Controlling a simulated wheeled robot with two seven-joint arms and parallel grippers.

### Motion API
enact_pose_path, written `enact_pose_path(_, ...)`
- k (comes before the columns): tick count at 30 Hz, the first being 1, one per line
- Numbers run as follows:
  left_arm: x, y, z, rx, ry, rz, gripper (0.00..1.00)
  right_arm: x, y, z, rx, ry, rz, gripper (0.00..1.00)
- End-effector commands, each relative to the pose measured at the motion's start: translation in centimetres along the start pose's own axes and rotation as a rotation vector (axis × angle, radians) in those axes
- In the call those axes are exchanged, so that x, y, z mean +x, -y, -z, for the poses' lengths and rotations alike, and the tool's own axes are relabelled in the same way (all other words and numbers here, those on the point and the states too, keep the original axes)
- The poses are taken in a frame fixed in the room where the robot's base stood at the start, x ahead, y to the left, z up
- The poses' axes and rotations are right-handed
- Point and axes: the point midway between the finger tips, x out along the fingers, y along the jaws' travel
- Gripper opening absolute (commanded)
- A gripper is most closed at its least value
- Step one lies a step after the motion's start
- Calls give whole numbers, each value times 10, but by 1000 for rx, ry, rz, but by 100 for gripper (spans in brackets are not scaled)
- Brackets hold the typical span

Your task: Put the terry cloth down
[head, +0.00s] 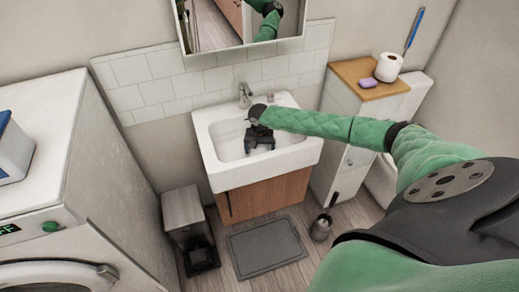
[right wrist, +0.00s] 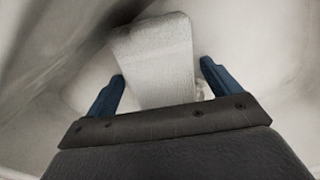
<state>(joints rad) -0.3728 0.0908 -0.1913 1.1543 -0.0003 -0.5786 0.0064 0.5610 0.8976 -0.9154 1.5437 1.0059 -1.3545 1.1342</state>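The terry cloth (right wrist: 155,60) is a pale, textured, roughly rectangular piece in the right wrist view. It shows between and beyond the two blue fingers of my right gripper (right wrist: 160,85). The fingers are spread wide, with a visible gap between the right finger and the cloth. The cloth's near end is hidden behind the gripper body. In the head view my right gripper (head: 259,146) points down into the white sink (head: 292,156), and I cannot make out the cloth there. My left gripper is not in view.
The faucet (head: 244,95) stands behind the sink, close to my right gripper. A washing machine (head: 60,150) is at left. A cabinet with a wooden top (head: 352,72) holds a paper roll (head: 389,67). A bin (head: 186,215) and a grey mat (head: 266,247) are on the floor.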

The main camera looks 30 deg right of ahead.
Motion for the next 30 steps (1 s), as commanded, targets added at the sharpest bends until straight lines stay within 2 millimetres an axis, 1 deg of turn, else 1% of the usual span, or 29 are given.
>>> enact_pose_path(6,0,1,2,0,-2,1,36,-1,0,0,0,-1,0,89)
enact_pose_path(11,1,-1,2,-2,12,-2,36,-10,0,0,-1,-1,2,89)
enact_pose_path(12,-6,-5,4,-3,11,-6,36,-14,0,1,0,-1,1,89)
enact_pose_path(14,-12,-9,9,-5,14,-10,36,-23,0,0,-1,-1,2,89)
enact_pose_path(21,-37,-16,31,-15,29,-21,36,-64,0,0,0,-1,1,89)
enact_pose_path(27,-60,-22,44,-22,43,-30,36,-97,0,1,-1,-2,1,89)
enact_pose_path(30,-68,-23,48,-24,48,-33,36,-109,0,1,0,-1,1,89)
